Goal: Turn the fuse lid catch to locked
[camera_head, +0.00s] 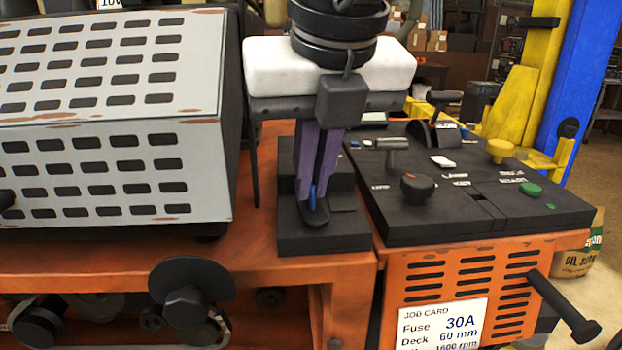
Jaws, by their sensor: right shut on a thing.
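My right gripper (313,191) comes down from above, with a white body and purple fingers. Its fingertips are shut on the fuse lid catch (315,216), a small dark piece with a rounded end that points toward the front. A bit of blue shows between the fingertips. The catch sits on the black fuse box (346,236), which stands on the orange deck. The fingers hide most of the catch and part of the lid, and I cannot read any locked mark. My left gripper is not in view.
A grey slotted cover (110,120) stands close on the left. A black control panel (470,195) with a dark knob, a lever, a yellow knob and a green button is on the right. A job card (441,325) is on the orange front. A yellow and blue post stands behind.

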